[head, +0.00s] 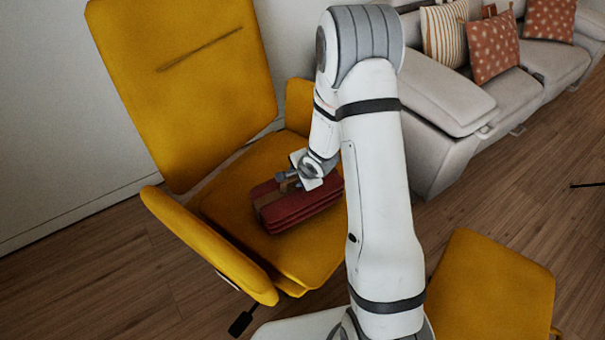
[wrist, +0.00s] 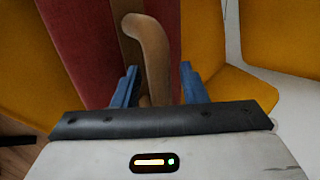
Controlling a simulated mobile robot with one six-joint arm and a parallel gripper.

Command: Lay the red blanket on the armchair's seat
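The red blanket (head: 305,207) is a folded bundle with a brown strap (head: 268,205). It lies on the seat (head: 228,205) of the yellow armchair, towards its right side. My gripper (head: 287,181) is right at the top of the bundle. In the wrist view the blue fingers of my gripper (wrist: 158,88) stand apart on either side of the strap's raised tan handle (wrist: 150,45), with a gap at the right finger. The red blanket (wrist: 82,45) fills the area behind. My wrist hides part of the bundle in the head view.
The armchair's tall backrest (head: 185,75) stands behind the seat and an armrest (head: 205,243) runs along the left. A yellow footstool (head: 490,290) is at the lower right. A grey sofa (head: 450,110) with cushions stands at the right. Wooden floor (head: 100,270) is clear at lower left.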

